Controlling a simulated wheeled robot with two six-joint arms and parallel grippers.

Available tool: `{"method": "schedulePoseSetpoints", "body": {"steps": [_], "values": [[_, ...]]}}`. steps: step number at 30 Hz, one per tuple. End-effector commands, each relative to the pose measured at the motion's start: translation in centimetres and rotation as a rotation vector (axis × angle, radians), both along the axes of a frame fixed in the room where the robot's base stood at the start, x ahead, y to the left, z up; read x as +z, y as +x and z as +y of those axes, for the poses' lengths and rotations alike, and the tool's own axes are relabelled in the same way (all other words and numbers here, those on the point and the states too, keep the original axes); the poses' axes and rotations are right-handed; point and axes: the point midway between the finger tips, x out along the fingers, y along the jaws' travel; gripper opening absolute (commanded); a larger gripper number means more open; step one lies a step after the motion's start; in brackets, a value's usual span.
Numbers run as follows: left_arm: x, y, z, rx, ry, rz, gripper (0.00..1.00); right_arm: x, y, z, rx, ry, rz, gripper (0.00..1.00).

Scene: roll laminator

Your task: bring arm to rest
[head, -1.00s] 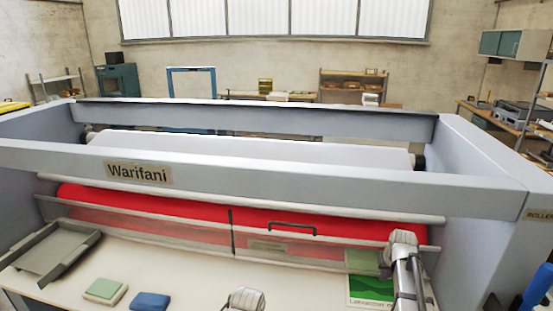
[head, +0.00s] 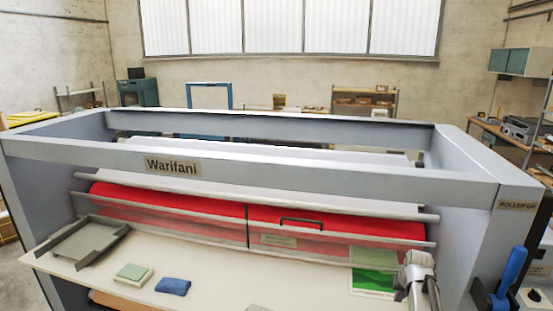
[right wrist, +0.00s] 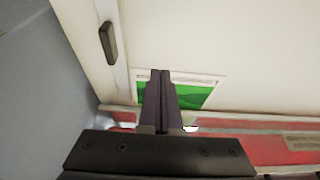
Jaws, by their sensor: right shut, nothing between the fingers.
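My right gripper (right wrist: 160,73) is shut and empty in the right wrist view, its dark fingers together. In that view the fingers cover part of a green-and-white printed sheet (right wrist: 196,94); whether they touch it I cannot tell. In the head view my right arm is at the lower right, beside the same sheet (head: 372,280) on the feed table (head: 230,288); its fingertips cannot be made out there. A small pale piece of my left arm shows at the bottom edge, but the left gripper is not in view.
The laminator's grey frame (head: 330,178) spans the view, with the red roller (head: 150,199) behind a clear guard with a handle (head: 302,220). A blue lever (head: 513,272) stands right.

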Motion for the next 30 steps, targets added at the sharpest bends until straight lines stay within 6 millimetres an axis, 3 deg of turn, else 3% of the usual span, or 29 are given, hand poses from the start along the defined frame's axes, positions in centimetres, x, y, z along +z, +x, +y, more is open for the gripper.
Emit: {"method": "schedulePoseSetpoints", "body": {"steps": [11, 20, 25, 30], "values": [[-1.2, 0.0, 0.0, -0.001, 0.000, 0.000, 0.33, -1.5, -1.5, 5.4, 0.064, 0.003, 0.045, 0.00], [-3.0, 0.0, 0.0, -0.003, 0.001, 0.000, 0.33, -3.7, -4.9, 13.6, 0.172, 0.001, 0.121, 0.00], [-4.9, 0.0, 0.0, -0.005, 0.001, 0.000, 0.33, -5.9, -9.4, 20.7, 0.279, -0.013, 0.199, 0.00], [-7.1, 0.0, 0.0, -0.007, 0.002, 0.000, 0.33, -8.4, -16.4, 28.0, 0.411, -0.050, 0.300, 0.00]]}}
